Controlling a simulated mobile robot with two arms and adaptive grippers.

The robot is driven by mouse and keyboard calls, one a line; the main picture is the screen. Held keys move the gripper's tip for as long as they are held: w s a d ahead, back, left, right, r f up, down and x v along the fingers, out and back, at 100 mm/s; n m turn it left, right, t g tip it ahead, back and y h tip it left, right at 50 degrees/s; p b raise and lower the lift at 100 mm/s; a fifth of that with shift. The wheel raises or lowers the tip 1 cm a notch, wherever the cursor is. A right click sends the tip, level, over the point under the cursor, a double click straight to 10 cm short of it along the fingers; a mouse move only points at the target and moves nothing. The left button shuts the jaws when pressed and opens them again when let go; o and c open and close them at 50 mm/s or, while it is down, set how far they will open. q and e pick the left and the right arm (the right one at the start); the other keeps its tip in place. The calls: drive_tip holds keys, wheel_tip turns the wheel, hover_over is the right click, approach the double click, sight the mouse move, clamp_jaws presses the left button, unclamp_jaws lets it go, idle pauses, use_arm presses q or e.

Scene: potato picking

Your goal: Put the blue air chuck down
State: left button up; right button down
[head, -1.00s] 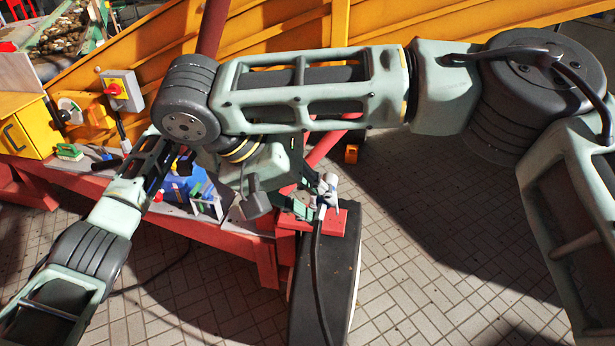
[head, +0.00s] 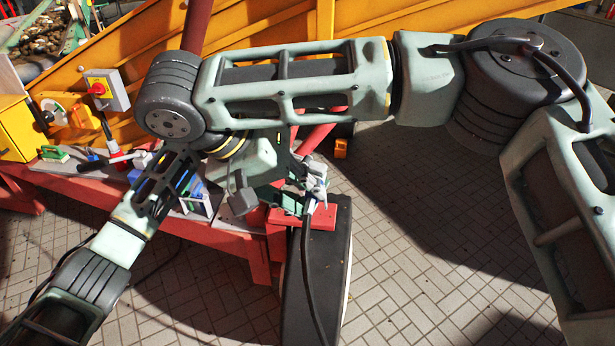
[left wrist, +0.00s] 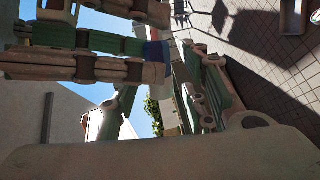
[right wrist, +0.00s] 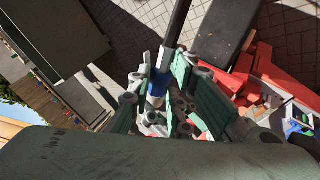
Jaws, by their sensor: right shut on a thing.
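The blue air chuck (right wrist: 157,88) shows in the right wrist view as a blue and white piece between the green fingers of my right gripper (right wrist: 163,100). That gripper is shut on it, and a black hose (right wrist: 178,22) runs away from it. In the head view my right gripper (head: 308,190) is close over a small red plate (head: 322,215); contact with it cannot be judged. My left gripper (left wrist: 160,95) shows in the left wrist view with its fingers apart and nothing clear between them. In the head view its tips are hidden behind my right arm.
A red bench (head: 225,238) with small tools and a grey and yellow switch box (head: 105,90) is at the left. An orange beam (head: 275,25) runs behind.

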use_arm(q)
clamp_jaws()
use_arm(e)
drive_tip(key=c, duration=1.5)
unclamp_jaws()
drive_tip(key=shift+c, duration=0.2)
